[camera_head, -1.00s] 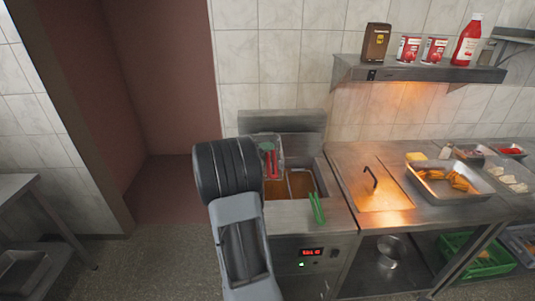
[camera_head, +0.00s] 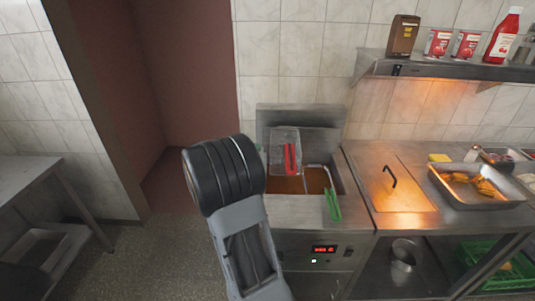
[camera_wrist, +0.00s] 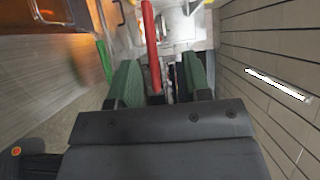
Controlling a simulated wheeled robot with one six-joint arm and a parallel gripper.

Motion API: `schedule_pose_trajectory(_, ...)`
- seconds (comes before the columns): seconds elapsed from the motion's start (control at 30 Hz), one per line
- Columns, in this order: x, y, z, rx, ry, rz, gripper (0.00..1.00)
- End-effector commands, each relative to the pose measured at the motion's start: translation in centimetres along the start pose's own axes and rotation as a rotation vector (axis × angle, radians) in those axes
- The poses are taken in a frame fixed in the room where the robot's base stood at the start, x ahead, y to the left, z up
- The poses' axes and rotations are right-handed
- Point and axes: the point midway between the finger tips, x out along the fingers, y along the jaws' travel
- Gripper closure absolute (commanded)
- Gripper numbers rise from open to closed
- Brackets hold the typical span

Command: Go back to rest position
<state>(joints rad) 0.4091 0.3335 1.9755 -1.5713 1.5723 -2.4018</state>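My gripper is hidden behind my arm in the head view. In the wrist view my gripper (camera_wrist: 163,80) shows two green-padded fingers standing apart, with a gap between them. A red handle (camera_wrist: 151,45) reaches down between the fingers, nearer the left one, with free space on its right. In the head view a fry basket (camera_head: 285,142) with the red handle (camera_head: 290,160) stands raised at the back left of the fryer (camera_head: 300,212). A green handle (camera_head: 333,206) sticks out over the fryer's front right; it also shows in the wrist view (camera_wrist: 104,62).
Right of the fryer is a steel counter with a lid (camera_head: 398,195) and a tray of food (camera_head: 470,203). A wall shelf (camera_head: 430,68) holds bottles and cans. A steel table (camera_head: 25,180) stands at the left. The floor (camera_head: 130,250) between is clear.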

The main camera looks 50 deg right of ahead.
Motion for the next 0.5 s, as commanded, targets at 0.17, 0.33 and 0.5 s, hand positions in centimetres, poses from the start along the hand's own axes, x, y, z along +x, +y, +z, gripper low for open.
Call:
schedule_pose_trajectory(0.17,-1.7,0.0,0.0,0.001,-0.001,0.0,0.55)
schedule_pose_trajectory(0.33,-2.2,0.0,0.0,0.001,0.001,0.0,0.55)
schedule_pose_trajectory(0.5,-2.2,0.0,0.0,0.023,0.001,0.0,0.55)
